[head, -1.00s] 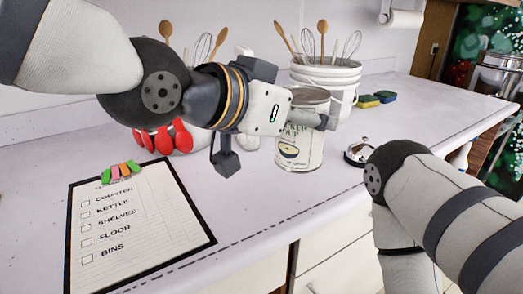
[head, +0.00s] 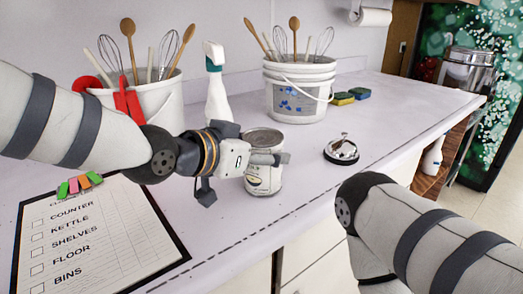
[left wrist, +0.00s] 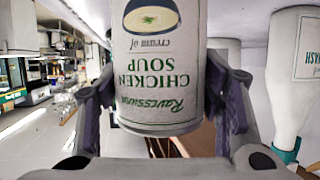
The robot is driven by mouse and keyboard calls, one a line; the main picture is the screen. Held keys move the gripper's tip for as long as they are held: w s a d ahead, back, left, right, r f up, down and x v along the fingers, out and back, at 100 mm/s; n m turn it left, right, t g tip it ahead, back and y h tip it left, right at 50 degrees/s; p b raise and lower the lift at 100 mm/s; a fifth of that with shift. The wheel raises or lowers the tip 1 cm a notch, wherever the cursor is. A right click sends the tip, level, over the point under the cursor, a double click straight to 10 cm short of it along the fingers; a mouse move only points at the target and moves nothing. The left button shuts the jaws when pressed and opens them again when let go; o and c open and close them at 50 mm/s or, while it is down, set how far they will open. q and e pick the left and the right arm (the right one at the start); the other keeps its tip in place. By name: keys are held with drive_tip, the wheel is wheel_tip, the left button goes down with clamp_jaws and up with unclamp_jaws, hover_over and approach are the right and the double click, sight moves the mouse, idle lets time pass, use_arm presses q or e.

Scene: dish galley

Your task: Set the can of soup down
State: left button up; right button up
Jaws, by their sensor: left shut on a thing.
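The can of soup (head: 262,184) is upright near the front edge of the counter (head: 315,180) in the head view. My left gripper (head: 268,159) is shut on its side, with a finger across the label. In the left wrist view the can (left wrist: 152,70) sits between both fingers, its chicken soup label upside down in the picture. Its base looks at or very close to the counter top; I cannot tell whether it touches. My right arm comes in at the right, but its gripper is out of view.
A clipboard (head: 100,235) lies front left. A utensil bucket (head: 165,103), a spray bottle (head: 218,95) and another utensil bucket (head: 300,90) stand behind the can. A service bell (head: 341,150) is to its right. Sponges (head: 351,96) lie farther back. Counter between can and bell is clear.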

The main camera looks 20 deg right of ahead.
use_arm(q)
drive_tip(key=o, duration=1.6)
drive_tip(key=shift+f, duration=0.1)
drive_tip(key=p+v, duration=0.1)
drive_tip(key=v, duration=1.1)
drive_tip(key=shift+p, duration=0.3)
use_arm(e)
drive_tip(key=shift+w+r+t, duration=0.5)
drive_tip(key=shift+w+r, duration=0.5)
drive_tip(key=shift+w, duration=0.05)
